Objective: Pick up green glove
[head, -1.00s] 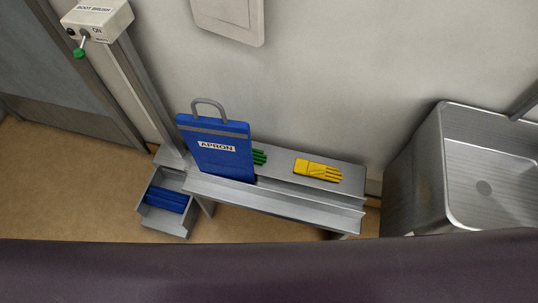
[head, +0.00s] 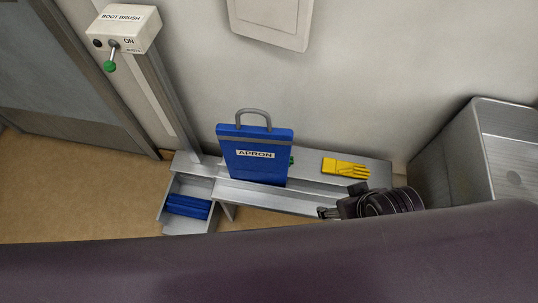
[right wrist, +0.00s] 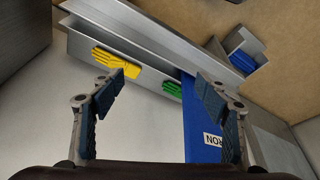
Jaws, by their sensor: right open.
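The green glove (head: 291,161) lies on the metal bench shelf (head: 312,163), mostly hidden behind the blue apron board (head: 255,160) in the head view. In the right wrist view, more of the green glove (right wrist: 172,88) shows beside the board (right wrist: 200,125). A yellow glove (head: 345,167) lies on the same shelf to the right. It also shows in the right wrist view (right wrist: 116,63). My right gripper (head: 326,212) is at the bench's front right in the head view. Its fingers (right wrist: 164,82) are spread and empty, apart from the gloves. My left gripper is not in view.
A metal bin (head: 184,222) with blue pads (head: 188,206) stands at the bench's left end. A post with a boot brush switch box (head: 127,28) rises there. A steel sink (head: 515,150) stands on the right. The wall is behind the bench.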

